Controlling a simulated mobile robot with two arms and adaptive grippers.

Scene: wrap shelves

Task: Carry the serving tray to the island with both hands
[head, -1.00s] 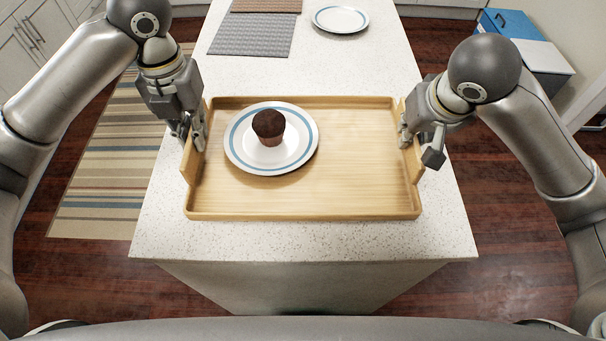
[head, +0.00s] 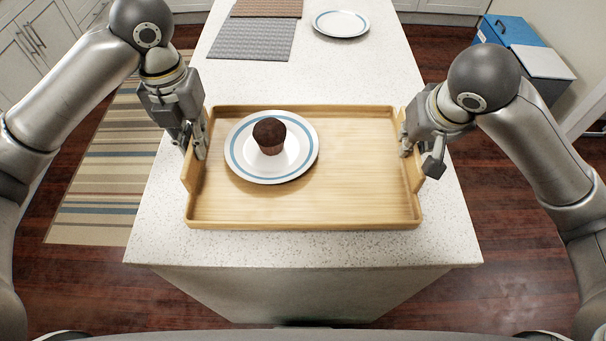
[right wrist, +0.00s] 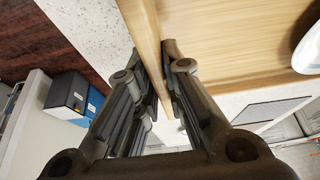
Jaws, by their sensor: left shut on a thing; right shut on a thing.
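The wooden serving tray (head: 350,200) is over the near end of the speckled white island (head: 300,247) in the head view, and looks level. A white plate with a blue ring (head: 240,165) sits on its left half with a chocolate muffin (head: 269,135) upright on it. My left gripper (head: 198,150) is shut on the tray's left side wall. My right gripper (head: 406,148) is shut on its right side wall; the right wrist view shows the wall (right wrist: 150,45) between the fingers (right wrist: 165,85). I cannot tell whether the tray's underside touches the counter.
A grey woven mat (head: 252,40), a brown mat (head: 266,8) and another blue-ringed plate (head: 341,23) lie farther back on the island. A blue box (head: 508,30) stands at the far right. A striped rug (head: 105,170) lies on the floor at left.

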